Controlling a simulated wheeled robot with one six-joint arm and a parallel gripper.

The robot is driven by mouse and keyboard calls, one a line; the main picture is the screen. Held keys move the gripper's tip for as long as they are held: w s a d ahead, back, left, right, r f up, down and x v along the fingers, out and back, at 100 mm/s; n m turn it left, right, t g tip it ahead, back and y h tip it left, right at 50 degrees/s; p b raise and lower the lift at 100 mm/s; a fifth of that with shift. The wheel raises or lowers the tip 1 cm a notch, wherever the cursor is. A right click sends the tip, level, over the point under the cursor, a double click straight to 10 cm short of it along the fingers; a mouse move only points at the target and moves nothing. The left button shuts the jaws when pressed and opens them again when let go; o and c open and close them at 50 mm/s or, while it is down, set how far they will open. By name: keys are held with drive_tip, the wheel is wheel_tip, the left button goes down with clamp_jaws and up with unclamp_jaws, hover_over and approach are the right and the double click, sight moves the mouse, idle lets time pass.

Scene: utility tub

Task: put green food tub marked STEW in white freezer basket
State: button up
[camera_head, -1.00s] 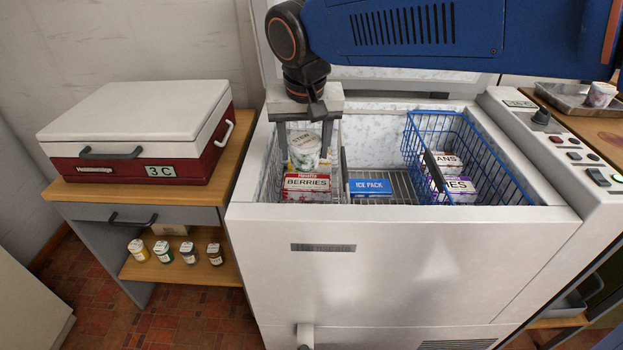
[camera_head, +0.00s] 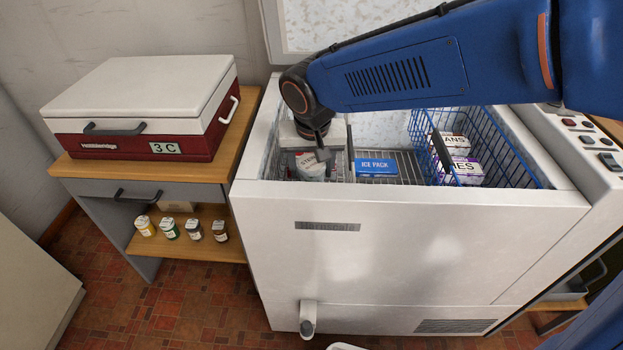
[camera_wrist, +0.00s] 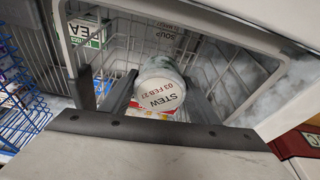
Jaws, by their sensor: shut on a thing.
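The food tub marked STEW (camera_wrist: 160,92) has a pale, frosty lid and shows "03 FEB 27" in the wrist view. My gripper (camera_wrist: 157,108) is shut on it, with one dark finger on each side. The tub is down inside the white freezer basket (camera_wrist: 222,72), with white wire walls around it. The head view shows the tub (camera_head: 309,166) below my gripper (camera_head: 317,160), at the left end of the open freezer. Its underside is hidden, so I cannot tell whether it rests on anything.
A red and white package (camera_wrist: 150,113) shows partly below the tub. A green-and-white box (camera_wrist: 88,32) and a SOUP label (camera_wrist: 164,27) are nearby. A blue ice pack (camera_head: 376,167) lies right of my gripper. A blue wire basket (camera_head: 493,140) holds boxes. The freezer's front wall (camera_head: 410,230) stands close.

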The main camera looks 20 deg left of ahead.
sight(312, 168)
drive_tip(key=shift+f, duration=2.15)
drive_tip(key=o, duration=1.2)
drive_tip(key=shift+f, duration=0.15)
drive_tip(key=shift+o, duration=0.2)
drive_tip(key=v, duration=1.2)
drive_tip(key=shift+w, duration=0.1)
